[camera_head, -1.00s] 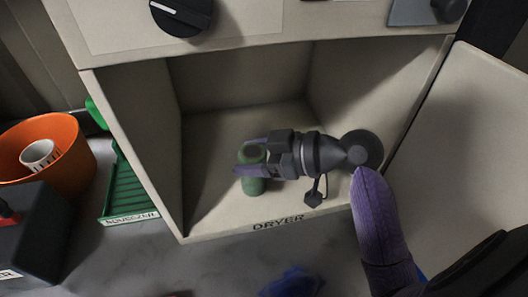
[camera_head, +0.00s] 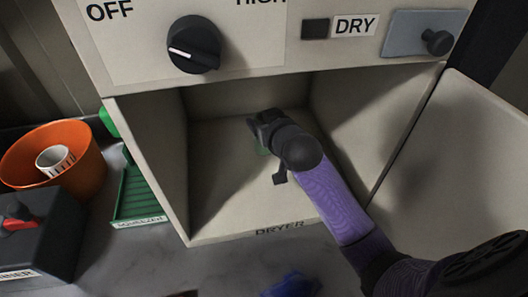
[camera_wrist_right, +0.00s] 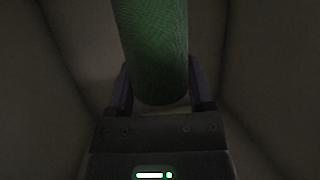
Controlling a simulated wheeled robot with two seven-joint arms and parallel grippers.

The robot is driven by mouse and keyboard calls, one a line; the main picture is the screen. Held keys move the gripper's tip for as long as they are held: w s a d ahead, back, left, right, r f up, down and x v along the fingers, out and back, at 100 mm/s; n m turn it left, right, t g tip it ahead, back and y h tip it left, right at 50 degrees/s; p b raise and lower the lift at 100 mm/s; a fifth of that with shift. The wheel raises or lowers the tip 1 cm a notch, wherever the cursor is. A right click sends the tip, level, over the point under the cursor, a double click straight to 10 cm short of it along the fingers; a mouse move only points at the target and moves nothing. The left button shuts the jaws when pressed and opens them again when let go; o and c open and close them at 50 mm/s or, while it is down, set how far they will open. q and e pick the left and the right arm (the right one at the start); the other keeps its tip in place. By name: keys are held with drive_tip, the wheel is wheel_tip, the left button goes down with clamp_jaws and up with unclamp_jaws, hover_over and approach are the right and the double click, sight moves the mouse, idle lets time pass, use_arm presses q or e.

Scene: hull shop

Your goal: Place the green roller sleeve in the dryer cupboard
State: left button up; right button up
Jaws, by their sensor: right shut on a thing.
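The dryer cupboard (camera_head: 222,187) is open, a cream box with "DRYER" on its front edge. My right gripper (camera_head: 258,128) reaches deep inside it, with the wrist hiding most of the fingers. The green roller sleeve (camera_head: 262,149) shows only as a sliver beside the gripper in the head view. In the right wrist view the sleeve (camera_wrist_right: 152,50) stands between the two fingers of the right gripper (camera_wrist_right: 160,95), which is shut on it. Whether the sleeve touches the cupboard floor is hidden. My left gripper is not in view.
The cupboard's door (camera_head: 460,150) stands open at the right. A black knob (camera_head: 194,45) is on the panel above. At the left are an orange bucket (camera_head: 85,150) with a white cup (camera_head: 55,160) and a green tray (camera_head: 138,195). A blue cloth-like thing (camera_head: 292,285) lies in front.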

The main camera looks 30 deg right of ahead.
wheel_tip(320, 180, down, 6)
drive_tip(key=shift+b, duration=0.9)
drive_tip(key=o, duration=1.2)
drive_tip(key=shift+r, duration=0.15)
drive_tip(key=shift+s+r+p, duration=0.15)
drive_tip(key=shift+s+p, duration=0.2)
drive_tip(key=p+v, duration=0.2)
drive_tip(key=v, duration=0.9)
drive_tip(key=shift+s+p, duration=0.15)
drive_tip(key=shift+p, duration=0.25)
